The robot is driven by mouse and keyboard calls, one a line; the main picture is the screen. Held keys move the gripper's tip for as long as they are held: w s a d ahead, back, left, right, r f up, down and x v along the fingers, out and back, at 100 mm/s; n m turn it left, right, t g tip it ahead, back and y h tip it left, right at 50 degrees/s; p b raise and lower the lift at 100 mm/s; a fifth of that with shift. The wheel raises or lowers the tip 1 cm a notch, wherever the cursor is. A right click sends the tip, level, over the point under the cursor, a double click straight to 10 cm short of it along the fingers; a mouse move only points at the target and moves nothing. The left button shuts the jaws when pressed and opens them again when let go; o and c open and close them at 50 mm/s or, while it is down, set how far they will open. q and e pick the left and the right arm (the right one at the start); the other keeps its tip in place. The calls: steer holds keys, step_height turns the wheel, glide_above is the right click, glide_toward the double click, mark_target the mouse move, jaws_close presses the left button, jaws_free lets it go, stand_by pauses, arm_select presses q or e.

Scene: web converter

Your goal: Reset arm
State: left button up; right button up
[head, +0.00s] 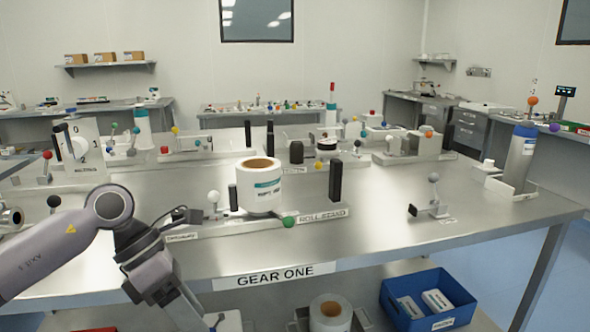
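My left arm comes in from the left and bends downward at the front left of the steel table (420,235). Its wrist end runs out of the bottom of the picture, so my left gripper does not show. My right arm and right gripper are not in view. A white roll with a brown core (259,187) stands upright near the table's front, on the part labelled "ROLL STAND". No gripper is seen touching it.
A green ball knob (288,222) is near the front edge. A small grey-ball lever (434,195) stands at right. Below are a blue bin (428,300) with white packs and another roll (330,314). The table's front right is mostly clear.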

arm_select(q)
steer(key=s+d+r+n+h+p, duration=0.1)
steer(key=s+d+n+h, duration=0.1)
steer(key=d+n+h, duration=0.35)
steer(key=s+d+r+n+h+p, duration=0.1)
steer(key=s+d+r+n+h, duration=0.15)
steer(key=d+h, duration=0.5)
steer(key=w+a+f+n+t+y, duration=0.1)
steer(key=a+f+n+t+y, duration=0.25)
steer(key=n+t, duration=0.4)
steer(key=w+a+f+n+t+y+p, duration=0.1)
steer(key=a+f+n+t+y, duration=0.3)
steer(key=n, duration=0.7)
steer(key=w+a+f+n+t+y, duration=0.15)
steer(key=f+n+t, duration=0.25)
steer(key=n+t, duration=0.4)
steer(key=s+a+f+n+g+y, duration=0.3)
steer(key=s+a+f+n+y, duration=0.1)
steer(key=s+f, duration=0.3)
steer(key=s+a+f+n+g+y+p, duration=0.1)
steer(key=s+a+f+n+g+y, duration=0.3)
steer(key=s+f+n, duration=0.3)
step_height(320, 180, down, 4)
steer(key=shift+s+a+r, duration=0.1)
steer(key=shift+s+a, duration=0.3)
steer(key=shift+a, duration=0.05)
